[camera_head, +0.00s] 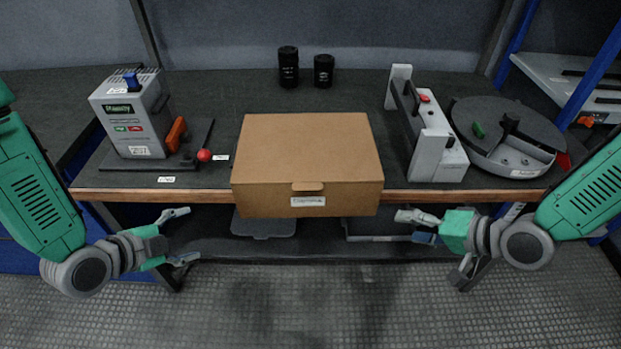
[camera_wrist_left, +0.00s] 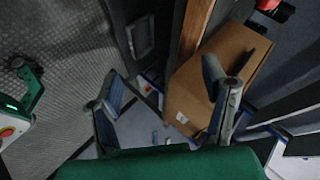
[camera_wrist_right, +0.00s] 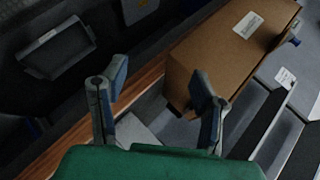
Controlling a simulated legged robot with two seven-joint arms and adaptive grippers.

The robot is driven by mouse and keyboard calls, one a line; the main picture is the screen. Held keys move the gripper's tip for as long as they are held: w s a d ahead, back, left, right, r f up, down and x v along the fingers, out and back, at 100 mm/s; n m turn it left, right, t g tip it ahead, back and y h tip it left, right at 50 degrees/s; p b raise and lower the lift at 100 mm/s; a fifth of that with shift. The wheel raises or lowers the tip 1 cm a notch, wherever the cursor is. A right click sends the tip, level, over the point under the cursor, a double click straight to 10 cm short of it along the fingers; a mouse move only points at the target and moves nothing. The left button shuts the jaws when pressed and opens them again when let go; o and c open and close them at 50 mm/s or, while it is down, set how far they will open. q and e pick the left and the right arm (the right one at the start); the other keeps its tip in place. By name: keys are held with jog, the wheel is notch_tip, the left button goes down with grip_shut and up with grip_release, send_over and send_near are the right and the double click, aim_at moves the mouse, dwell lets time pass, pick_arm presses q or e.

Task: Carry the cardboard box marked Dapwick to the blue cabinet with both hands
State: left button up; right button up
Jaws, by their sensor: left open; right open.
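The brown cardboard box (camera_head: 307,152) sits closed on the dark workbench, its front face overhanging the wooden front edge. A small white label is on that face, too small to read. The box also shows in the left wrist view (camera_wrist_left: 212,80) and the right wrist view (camera_wrist_right: 225,55). My left gripper (camera_head: 190,235) is open and empty, in front of the bench, left of the box and apart from it. My right gripper (camera_head: 425,240) is open and empty, in front of the bench, right of the box. No blue cabinet can be clearly made out.
On the workbench (camera_head: 235,90), a grey device (camera_head: 130,115) with a red knob stands left. A grey upright frame (camera_head: 425,130) and a round dark-topped unit (camera_head: 508,130) stand right. Two black cylinders (camera_head: 289,66) stand at the back. Blue posts (camera_head: 590,70) rise at far right.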

aim_at(380, 155)
jog(key=w+d+r+m+t+y+b, duration=0.1)
jog(key=w+d+r+t+y+b, duration=0.2)
jog(key=w+d+r, duration=0.4)
pick_arm(q)
jog(key=shift+w+r+m+t+h, duration=1.95)
jog(key=shift+w+r+m, duration=1.85)
jog(key=shift+m, duration=1.6)
jog(key=x, duration=1.3)
jog(key=shift+s+d+r+p, duration=0.1)
jog(key=shift+d+p, duration=0.2)
jog(key=shift+p, duration=0.05)
pick_arm(e)
jog(key=shift+y, duration=0.3)
jog(key=x, duration=0.5)
jog(key=r+x, duration=0.1)
jog(key=x, duration=0.9)
jog(key=shift+a+r, duration=0.15)
jog(key=shift+a, duration=0.35)
pick_arm(q)
jog(key=shift+d, duration=0.15)
jog(key=shift+c, duration=0.4)
pick_arm(e)
jog(key=shift+d, duration=0.15)
jog(key=shift+c, duration=0.5)
